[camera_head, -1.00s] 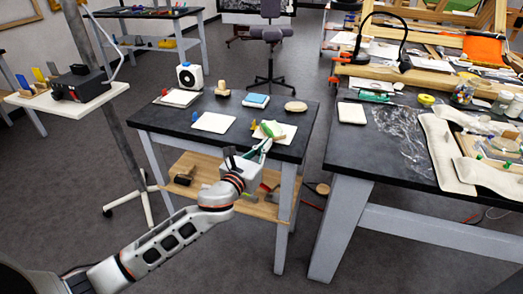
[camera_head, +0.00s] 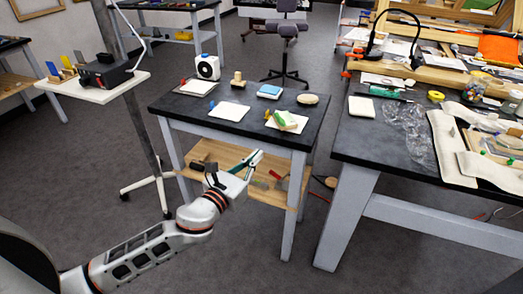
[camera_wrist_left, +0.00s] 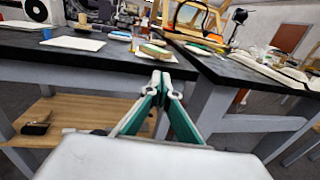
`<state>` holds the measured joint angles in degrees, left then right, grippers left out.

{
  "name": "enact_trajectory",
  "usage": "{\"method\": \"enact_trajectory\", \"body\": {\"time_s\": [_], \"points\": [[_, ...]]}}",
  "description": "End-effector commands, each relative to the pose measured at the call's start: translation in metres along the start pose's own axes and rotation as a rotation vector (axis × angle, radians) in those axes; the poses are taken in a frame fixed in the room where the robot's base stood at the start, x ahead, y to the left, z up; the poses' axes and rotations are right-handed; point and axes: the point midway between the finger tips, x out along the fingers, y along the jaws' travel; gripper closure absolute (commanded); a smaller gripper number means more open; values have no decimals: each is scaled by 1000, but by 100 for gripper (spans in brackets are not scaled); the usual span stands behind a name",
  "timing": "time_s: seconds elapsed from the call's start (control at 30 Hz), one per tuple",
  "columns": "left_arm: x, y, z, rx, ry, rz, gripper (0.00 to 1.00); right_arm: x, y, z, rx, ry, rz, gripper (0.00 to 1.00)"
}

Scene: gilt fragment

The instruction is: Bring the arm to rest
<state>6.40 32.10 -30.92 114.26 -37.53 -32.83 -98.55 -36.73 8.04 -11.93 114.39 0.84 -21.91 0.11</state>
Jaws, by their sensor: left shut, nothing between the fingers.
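My left gripper (camera_head: 254,160) is shut and empty. It hangs in front of the small dark table (camera_head: 180,104), at its near edge in the picture and apart from the things on top. In the left wrist view its two green-padded fingers meet at the tips (camera_wrist_left: 161,78). A green and tan block (camera_head: 284,121) lies on a white pad (camera_head: 299,127) on the table; the block also shows beyond the fingertips in the left wrist view (camera_wrist_left: 155,51). My right gripper is not in view.
The small table also bears a white fan-like box (camera_head: 207,67), a blue block (camera_head: 270,91) and white pads (camera_head: 229,111). A wooden lower shelf (camera_head: 270,192) lies below. A larger cluttered workbench (camera_head: 352,145) stands at the right. Open floor lies in front.

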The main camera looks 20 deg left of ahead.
Motion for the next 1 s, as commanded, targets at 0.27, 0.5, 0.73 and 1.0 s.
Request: {"method": "enact_trajectory", "body": {"time_s": [0.27,0.5,0.73,1.0], "points": [[-4,0,1,0,-1,0,100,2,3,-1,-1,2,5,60],[-4,0,0,-1,0,0,100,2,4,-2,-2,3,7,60],[-23,-10,-38,-316,85,12,100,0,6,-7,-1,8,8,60],[-104,-39,-145,-1375,293,213,100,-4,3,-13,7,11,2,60]]}}
